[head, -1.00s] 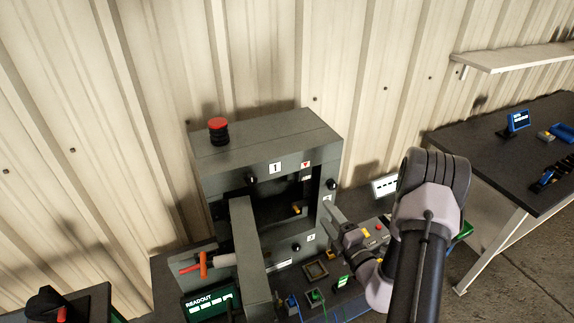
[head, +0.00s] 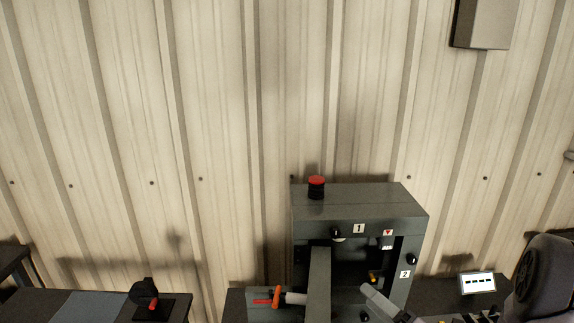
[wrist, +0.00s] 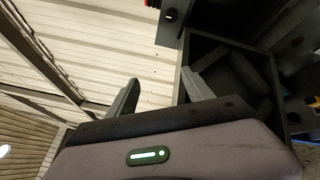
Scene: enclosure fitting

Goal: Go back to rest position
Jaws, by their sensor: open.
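My gripper shows in the wrist view (wrist: 160,92) with its two fingers spread apart and nothing between them. In the head view my gripper (head: 375,298) is at the lower edge, in front of the right part of the dark grey enclosure (head: 360,202), and is partly cut off by the frame. The enclosure's door (head: 319,285) stands swung open toward the camera. A red button (head: 316,182) sits on its top. Inside, a small orange part (head: 373,278) shows. I cannot tell whether my gripper touches anything.
An orange-handled part (head: 277,297) is beside the door. A bench with a black and red knob (head: 147,293) is at the lower left. A white panel (head: 477,282) stands at the right. A grey box (head: 482,24) hangs on the wall. The space above the enclosure is clear.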

